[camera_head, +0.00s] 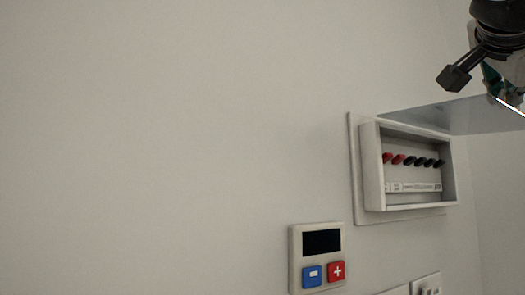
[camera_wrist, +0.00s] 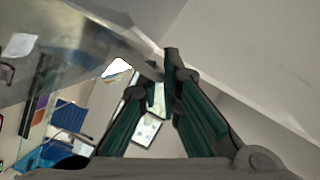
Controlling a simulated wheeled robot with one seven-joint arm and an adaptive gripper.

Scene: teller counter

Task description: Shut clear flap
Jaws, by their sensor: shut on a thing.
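The clear flap (camera_head: 445,117) is raised and sticks out from the top edge of the white breaker box (camera_head: 372,170) on the wall. The box front is open, and red and dark switches (camera_head: 410,160) show inside. My gripper (camera_head: 507,98) is at the upper right of the head view, at the flap's outer end, partly cut off by the picture edge. In the wrist view the teal fingers of my gripper (camera_wrist: 161,72) close together on the edge of the see-through flap (camera_wrist: 75,62). The exact contact is hard to make out.
A small wall panel (camera_head: 295,262) with a dark display, a blue minus button and a red plus button is below left of the box. A white switch plate (camera_head: 426,286) is at the bottom. The wall to the left is bare. A blue chair (camera_wrist: 55,152) shows in the wrist view.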

